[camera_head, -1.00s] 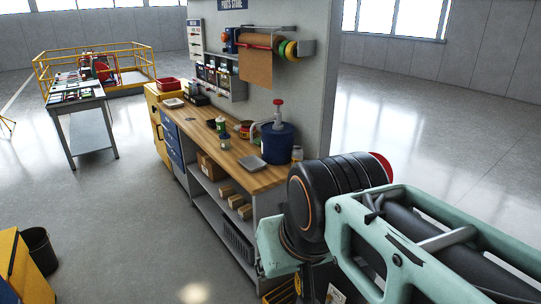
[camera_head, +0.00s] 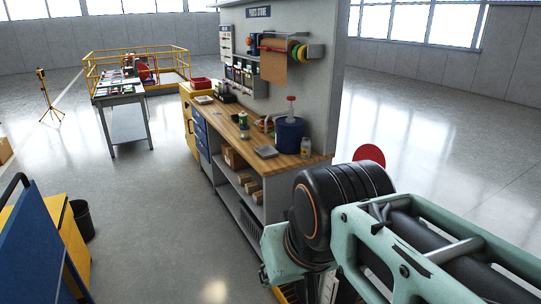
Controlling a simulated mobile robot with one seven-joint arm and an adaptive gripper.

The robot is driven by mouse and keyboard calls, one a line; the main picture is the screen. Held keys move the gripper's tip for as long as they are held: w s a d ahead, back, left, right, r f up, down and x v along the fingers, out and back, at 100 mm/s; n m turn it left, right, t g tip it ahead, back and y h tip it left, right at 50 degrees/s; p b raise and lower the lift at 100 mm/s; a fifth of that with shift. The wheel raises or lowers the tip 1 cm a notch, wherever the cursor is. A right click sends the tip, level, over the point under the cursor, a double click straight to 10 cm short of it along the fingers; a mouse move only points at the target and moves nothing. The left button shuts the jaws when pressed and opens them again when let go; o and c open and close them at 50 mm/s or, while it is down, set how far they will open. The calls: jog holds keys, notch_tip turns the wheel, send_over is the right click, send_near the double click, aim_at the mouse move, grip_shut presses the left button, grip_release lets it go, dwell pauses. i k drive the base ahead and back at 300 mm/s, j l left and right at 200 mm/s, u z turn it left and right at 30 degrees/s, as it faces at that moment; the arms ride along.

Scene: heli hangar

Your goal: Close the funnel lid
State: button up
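A round red disc (camera_head: 369,157) shows just above and behind my arm's black joint, right of the bench end. It faces me and looks raised; it may be the funnel lid, but I cannot tell for sure. Whatever is below it, including any funnel, is hidden by my arm. My mint-and-black arm fills the lower right of the head view. My gripper is not visible, so its fingers and distance from the disc cannot be seen.
A wooden-topped workbench (camera_head: 294,162) carries a blue container (camera_head: 289,136) with a pump, a grey tray (camera_head: 266,152) and bottles. A blue panel (camera_head: 38,250) and a dark bin (camera_head: 82,220) stand at left. The floor between them and the bench is clear.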

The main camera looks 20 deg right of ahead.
aim_at(366, 151)
jog(key=k+l+u, duration=0.2)
jog(key=k+l, duration=0.35)
jog(key=k+l+u, duration=0.1)
jog(key=l, duration=0.25)
jog(key=k+l+u, duration=0.1)
jog(key=k+l, duration=0.15)
jog(key=k+l+u, duration=0.1)
jog(key=l, duration=0.3)
jog(key=k+l+u, duration=0.1)
jog(key=l, duration=0.3)
jog(key=l+u, duration=0.1)
jog(key=l, duration=0.35)
jog(key=k+l, duration=0.15)
jog(key=l, duration=0.3)
jog(key=k+l+u, duration=0.15)
jog(key=l, duration=0.35)
jog(key=l+u, duration=0.1)
jog(key=l, duration=0.35)
jog(key=k+l, duration=0.15)
jog(key=l, duration=0.25)
jog(key=l+u, duration=0.15)
jog(key=l, duration=0.65)
jog(key=k+l+u, duration=0.2)
jog(key=l, duration=0.55)
jog(key=i, duration=0.1)
